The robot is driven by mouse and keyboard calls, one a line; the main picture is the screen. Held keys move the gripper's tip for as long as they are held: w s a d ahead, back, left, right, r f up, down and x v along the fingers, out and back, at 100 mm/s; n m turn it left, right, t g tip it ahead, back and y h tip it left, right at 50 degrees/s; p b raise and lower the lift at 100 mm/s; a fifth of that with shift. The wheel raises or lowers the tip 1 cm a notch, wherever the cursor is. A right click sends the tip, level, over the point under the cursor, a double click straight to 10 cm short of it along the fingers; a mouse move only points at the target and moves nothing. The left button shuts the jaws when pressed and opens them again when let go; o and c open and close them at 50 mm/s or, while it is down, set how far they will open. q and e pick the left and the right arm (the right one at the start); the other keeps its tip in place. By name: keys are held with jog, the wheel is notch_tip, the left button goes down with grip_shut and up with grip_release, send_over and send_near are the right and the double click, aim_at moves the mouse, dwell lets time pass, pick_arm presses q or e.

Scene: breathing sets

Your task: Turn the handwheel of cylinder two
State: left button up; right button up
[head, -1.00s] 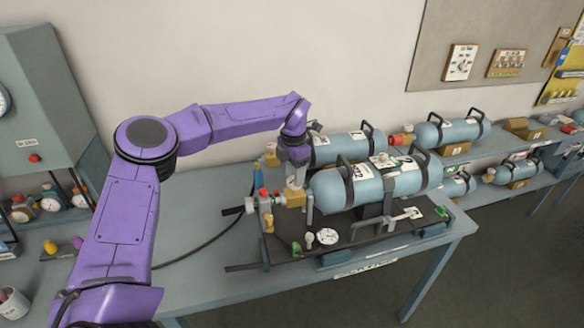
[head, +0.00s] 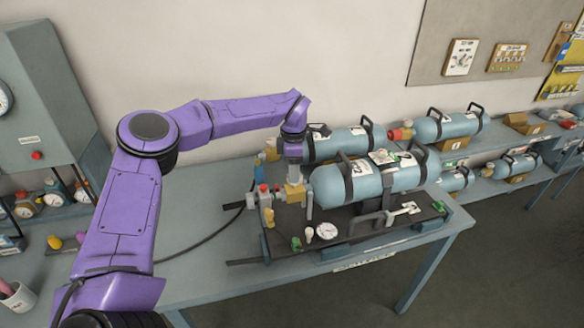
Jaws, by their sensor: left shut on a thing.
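The nearer pale blue cylinder (head: 400,178) lies on its side in a dark harness plate (head: 345,240) on the bench. Its label (head: 361,168) is too small to read surely. Its valve end points left. My left gripper (head: 294,182) reaches down from above at this end and is shut on a yellow valve part (head: 295,195), which appears to be the handwheel. The jaws partly hide the contact. A red knob (head: 263,188) sits just left of it. A second blue cylinder (head: 345,143) lies behind. My right gripper is not in view.
A round gauge (head: 327,230) and a black hose (head: 205,237) lie close to the valve. More cylinders (head: 448,124) rest on shelves at the right. A grey test cabinet (head: 38,105) stands at the left. The bench front (head: 215,280) is clear.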

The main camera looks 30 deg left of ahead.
pick_arm(q)
jog(key=shift+s+d+f, duration=0.1)
jog(key=shift+s+f, duration=0.1)
jog(key=shift+f, duration=0.25)
jog(key=shift+s+d+f, duration=0.1)
jog(key=shift+s+f, duration=0.05)
jog(key=shift+f, duration=0.3)
jog(key=o, duration=0.9)
jog(key=shift+c, duration=0.2)
jog(key=shift+o, duration=1.1)
jog(key=shift+w+a+f+g, duration=0.1)
jog(key=shift+g, duration=0.2)
jog(key=shift+r, duration=0.2)
jog(key=r+b, duration=0.1)
jog(key=r, duration=0.1)
jog(key=w+r+b, duration=0.1)
jog(key=r, duration=0.2)
jog(key=shift+w+a+b, duration=0.1)
jog(key=shift+a+b, duration=0.05)
jog(key=shift+b, duration=0.2)
notch_tip(320, 180, up, 7)
jog(key=shift+s+b, duration=0.3)
jog(key=shift+b, duration=0.1)
